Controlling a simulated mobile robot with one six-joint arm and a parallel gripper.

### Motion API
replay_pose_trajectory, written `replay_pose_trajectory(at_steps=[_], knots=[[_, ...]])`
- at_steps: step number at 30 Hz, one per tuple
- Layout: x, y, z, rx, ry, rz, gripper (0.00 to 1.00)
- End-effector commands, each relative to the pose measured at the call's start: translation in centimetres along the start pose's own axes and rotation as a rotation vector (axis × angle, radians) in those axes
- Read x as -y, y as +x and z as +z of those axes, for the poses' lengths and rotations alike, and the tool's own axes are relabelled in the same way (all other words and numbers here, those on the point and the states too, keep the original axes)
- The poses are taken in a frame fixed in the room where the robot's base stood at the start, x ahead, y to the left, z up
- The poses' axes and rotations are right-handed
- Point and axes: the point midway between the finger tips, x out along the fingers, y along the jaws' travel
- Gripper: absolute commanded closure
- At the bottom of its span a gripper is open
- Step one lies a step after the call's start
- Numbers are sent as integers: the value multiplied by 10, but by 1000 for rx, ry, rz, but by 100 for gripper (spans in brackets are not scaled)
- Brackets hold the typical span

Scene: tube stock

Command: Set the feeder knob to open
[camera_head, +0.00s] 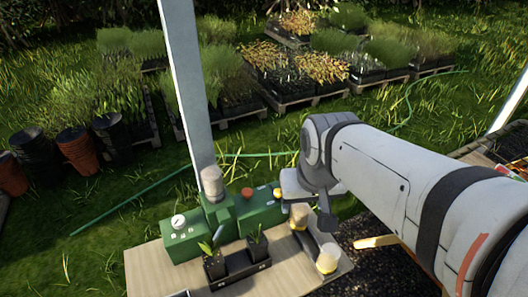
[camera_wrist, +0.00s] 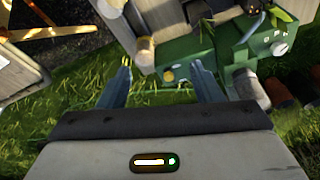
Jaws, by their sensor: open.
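The feeder is a green machine (camera_head: 188,243) on a wooden bench, with a gauge, a clear jar and a red button (camera_head: 247,193) on it. A small yellow knob (camera_head: 277,193) is at its right end; I take it for the feeder knob. My gripper (camera_head: 284,200) is just right of this knob, its fingers hardly visible in the head view. In the wrist view my gripper (camera_wrist: 162,76) is open and empty, with the yellow knob (camera_wrist: 168,75) framed between the fingers, apart from both. How far ahead it lies is hard to tell. Its setting cannot be read.
A black tray (camera_head: 238,272) with seedlings stands at the bench's front. A white post (camera_head: 185,80) rises behind the feeder. Pots, plant pallets and a green hose (camera_head: 130,200) lie on the grass beyond.

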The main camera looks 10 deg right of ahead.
Motion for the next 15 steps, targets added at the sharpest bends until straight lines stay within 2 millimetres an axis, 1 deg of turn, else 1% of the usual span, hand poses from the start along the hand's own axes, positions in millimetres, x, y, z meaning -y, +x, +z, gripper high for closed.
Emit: replay_pose_trajectory(at_steps=[1, 4, 8, 12, 15], knots=[[1, 4, -10, 18, 36, 1, 45], [2, 14, -35, 56, 144, 6, 53], [5, 35, -72, 109, 311, 22, 53], [8, 66, -108, 163, 487, 48, 53], [10, 90, -129, 196, 601, 70, 53]])
